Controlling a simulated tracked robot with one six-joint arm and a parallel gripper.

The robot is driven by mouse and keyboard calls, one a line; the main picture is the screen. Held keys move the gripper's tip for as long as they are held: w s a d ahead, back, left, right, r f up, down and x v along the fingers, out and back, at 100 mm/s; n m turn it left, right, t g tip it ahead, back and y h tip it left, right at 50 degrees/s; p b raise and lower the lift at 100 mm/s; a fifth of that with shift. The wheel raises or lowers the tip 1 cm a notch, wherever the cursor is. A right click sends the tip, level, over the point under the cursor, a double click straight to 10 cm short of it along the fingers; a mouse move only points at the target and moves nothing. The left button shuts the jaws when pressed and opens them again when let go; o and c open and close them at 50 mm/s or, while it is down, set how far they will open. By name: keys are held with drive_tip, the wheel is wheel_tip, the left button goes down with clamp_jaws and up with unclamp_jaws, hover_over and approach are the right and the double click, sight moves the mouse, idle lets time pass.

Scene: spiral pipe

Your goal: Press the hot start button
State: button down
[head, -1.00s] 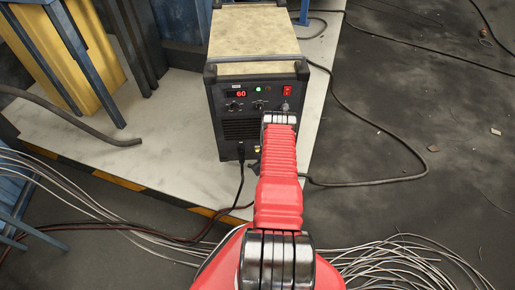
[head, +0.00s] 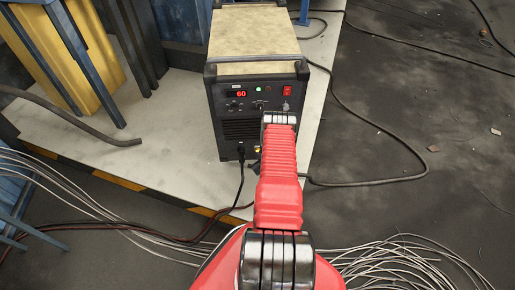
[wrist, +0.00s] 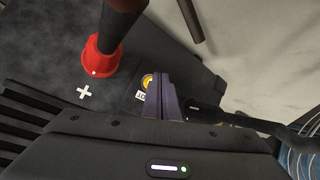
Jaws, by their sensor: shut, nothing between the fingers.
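The welding machine (head: 252,68) stands upright with its front panel facing me in the head view. In the wrist view, a small round yellow button (wrist: 147,81) sits on the black panel. My gripper (wrist: 162,78) is shut and empty. Its fingertips are right beside the yellow button and cover part of its edge; I cannot tell whether they touch it. In the head view my red arm hides the gripper and the lower right of the panel.
A red-collared plug (wrist: 101,62) with a thick cable stands by a white plus mark. A black plug (wrist: 200,111) with a cable is close right of my fingers. A red switch (head: 287,90) and a display reading 60 (head: 241,94) are higher on the panel. Loose wires (head: 405,262) lie on the floor.

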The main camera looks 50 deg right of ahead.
drive_tip(key=shift+w+d, duration=0.15)
drive_tip(key=shift+d, duration=0.1)
drive_tip(key=shift+a, duration=0.1)
idle(0.3)
drive_tip(key=shift+s+a+r, duration=0.1)
drive_tip(key=shift+s+a, duration=0.15)
drive_tip(key=s+a, duration=0.4)
drive_tip(key=shift+a, duration=0.25)
idle(0.7)
idle(0.5)
